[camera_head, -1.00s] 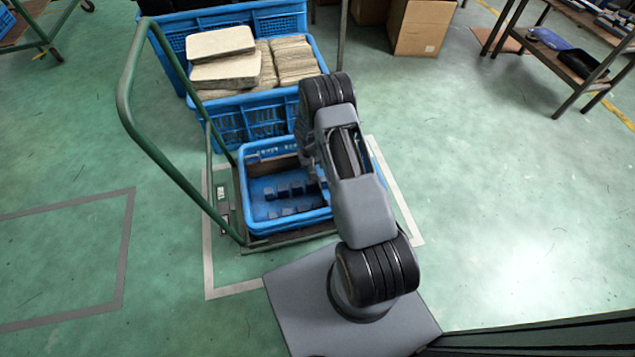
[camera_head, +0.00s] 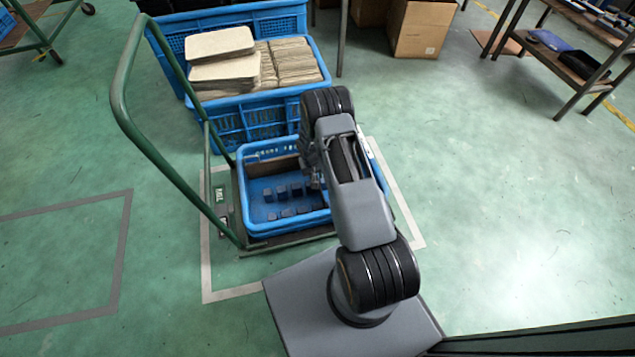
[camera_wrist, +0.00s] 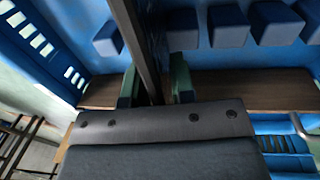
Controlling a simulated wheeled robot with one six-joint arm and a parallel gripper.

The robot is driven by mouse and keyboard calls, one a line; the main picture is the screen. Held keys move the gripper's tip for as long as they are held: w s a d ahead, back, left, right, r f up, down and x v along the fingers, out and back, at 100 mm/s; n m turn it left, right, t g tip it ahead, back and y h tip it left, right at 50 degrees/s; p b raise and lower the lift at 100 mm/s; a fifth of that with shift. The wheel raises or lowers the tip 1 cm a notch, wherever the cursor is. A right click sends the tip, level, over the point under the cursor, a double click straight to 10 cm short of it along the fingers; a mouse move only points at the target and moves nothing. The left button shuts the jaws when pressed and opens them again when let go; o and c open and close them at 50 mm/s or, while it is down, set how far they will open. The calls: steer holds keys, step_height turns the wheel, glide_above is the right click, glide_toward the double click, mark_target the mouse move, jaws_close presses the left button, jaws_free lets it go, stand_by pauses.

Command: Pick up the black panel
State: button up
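The black panel (camera_wrist: 137,42) shows in the wrist view as a thin dark strip, seen nearly edge-on, running from the top edge down between my fingers. My gripper (camera_wrist: 156,86) has one green-grey fingertip on each side of it. The fingers stand apart, with a gap visible between the strip and the right finger. Contact with the left finger cannot be told. The blue crate (camera_head: 285,225) stands on a green-handled cart in the head view, and my wrist reaches into its right side. The head view does not show the panel or my fingertips clearly, as my arm covers that part.
Several dark blue blocks (camera_head: 282,191) stand on the crate floor; they also show in the wrist view (camera_wrist: 228,25). A brown board (camera_wrist: 235,90) lies along the crate wall. A larger blue crate of beige slabs (camera_head: 225,70) stands behind. The cart's green handle (camera_head: 120,85) rises left.

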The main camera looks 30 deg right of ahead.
jaws_close()
stand_by(0.3)
